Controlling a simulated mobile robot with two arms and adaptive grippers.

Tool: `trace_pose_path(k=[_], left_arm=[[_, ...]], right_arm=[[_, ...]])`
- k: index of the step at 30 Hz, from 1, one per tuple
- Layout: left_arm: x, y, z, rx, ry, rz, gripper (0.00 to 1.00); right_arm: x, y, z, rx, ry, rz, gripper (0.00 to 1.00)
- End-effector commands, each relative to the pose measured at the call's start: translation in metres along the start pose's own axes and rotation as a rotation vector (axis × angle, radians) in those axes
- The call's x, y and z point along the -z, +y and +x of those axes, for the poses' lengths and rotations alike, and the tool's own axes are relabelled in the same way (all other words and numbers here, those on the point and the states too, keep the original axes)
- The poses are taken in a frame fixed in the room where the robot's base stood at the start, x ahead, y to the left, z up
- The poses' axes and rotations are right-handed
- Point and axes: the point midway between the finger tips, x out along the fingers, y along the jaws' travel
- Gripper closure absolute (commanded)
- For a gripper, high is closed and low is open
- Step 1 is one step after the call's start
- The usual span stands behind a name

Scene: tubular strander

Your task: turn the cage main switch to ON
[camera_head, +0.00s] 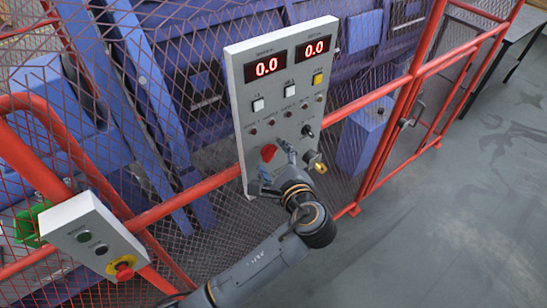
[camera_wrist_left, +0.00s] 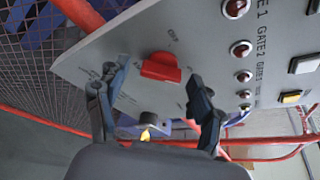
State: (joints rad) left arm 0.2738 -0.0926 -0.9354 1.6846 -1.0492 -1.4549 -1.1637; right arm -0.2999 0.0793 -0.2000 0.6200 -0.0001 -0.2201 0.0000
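The cage main switch appears to be the red rotary handle (camera_head: 268,152) low on the grey control panel (camera_head: 244,98). In the left wrist view the red handle (camera_wrist_left: 161,68) shows large, its bar lying roughly across the picture; the small print around it is too blurred to read. My left gripper (camera_head: 275,165) is in front of the lower panel, close to the handle. In the left wrist view its two fingers (camera_wrist_left: 153,78) are spread apart, one on either side of the handle, with gaps to it. My right gripper is not in view.
Two displays read 0.0 at the panel top. A black selector (camera_head: 307,131) and a brass-coloured knob or key (camera_head: 316,161) sit right of the handle. Red-framed mesh fencing surrounds the panel. A box with a red emergency stop (camera_head: 123,271) is lower left. Open floor lies right.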

Motion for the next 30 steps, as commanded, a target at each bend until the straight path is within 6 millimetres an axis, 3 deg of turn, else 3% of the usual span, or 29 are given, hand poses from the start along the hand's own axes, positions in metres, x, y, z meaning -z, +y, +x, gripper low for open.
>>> trace_pose_path(k=[8, 19, 30], left_arm=[[0.0, -0.001, -0.01, 0.003, 0.0, -0.002, 0.32], [0.001, -0.001, -0.067, 0.0, 0.002, -0.002, 0.32], [0.0, 0.0, -0.075, 0.0, -0.001, 0.0, 0.32]], right_arm=[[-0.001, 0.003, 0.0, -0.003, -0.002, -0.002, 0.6], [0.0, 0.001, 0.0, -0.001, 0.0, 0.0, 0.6], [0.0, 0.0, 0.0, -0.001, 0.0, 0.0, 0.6]])
